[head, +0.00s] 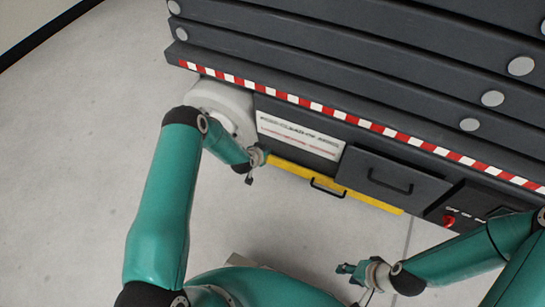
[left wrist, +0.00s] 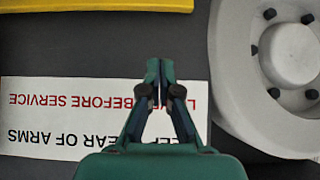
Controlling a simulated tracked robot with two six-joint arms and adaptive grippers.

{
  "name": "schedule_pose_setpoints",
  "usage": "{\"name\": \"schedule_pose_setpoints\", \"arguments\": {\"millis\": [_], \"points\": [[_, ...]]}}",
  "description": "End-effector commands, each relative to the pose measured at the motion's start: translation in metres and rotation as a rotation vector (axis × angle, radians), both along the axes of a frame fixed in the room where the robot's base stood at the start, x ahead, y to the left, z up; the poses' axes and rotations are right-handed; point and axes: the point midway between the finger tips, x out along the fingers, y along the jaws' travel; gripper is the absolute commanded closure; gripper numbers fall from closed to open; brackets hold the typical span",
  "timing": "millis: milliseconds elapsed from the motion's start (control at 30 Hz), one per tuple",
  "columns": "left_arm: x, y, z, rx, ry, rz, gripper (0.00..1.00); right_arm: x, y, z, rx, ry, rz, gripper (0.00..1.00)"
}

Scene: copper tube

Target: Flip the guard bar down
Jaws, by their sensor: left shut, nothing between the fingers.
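The yellow guard bar (head: 375,202) runs along the lower edge of the dark machine front, with a black handle (head: 328,190) at its middle. Its yellow edge shows at the top left of the left wrist view (left wrist: 95,5). My left gripper (head: 249,180) is beside the bar's left end in the head view. In the left wrist view its fingertips (left wrist: 160,65) are together and empty, over the white warning label (left wrist: 50,115), apart from the yellow bar. My right gripper (head: 345,268) hangs over the floor, below and apart from the bar; its fingers are too small to judge.
A pale round hub with bolts (left wrist: 285,60) is right of my left gripper in the wrist view. A dark drawer (head: 390,180) with a handle and a panel with a red knob (head: 448,219) are at the right. The floor (head: 70,150) is clear.

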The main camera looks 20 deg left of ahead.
Motion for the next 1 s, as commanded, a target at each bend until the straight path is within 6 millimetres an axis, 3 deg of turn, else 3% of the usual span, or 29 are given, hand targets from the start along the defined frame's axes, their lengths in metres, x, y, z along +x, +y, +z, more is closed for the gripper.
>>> {"name": "schedule_pose_setpoints", "arguments": {"millis": [100, 333, 500, 1000], "points": [[0.018, -0.001, -0.023, 0.0, -0.001, 0.0, 1.0, 0.0, 0.0, -0.015, 0.0, 0.0, 0.0, 0.6], [0.048, -0.002, -0.053, -0.001, -0.001, 0.001, 1.0, 0.0, 0.0, -0.034, 0.0, 0.0, 0.0, 0.6], [0.045, -0.002, -0.077, -0.001, 0.002, 0.0, 1.0, 0.0, 0.0, -0.043, 0.0, 0.0, 0.0, 0.6], [0.045, -0.003, -0.086, -0.001, 0.001, -0.001, 1.0, 0.0, 0.0, -0.046, 0.0, 0.0, 0.0, 0.6]]}}
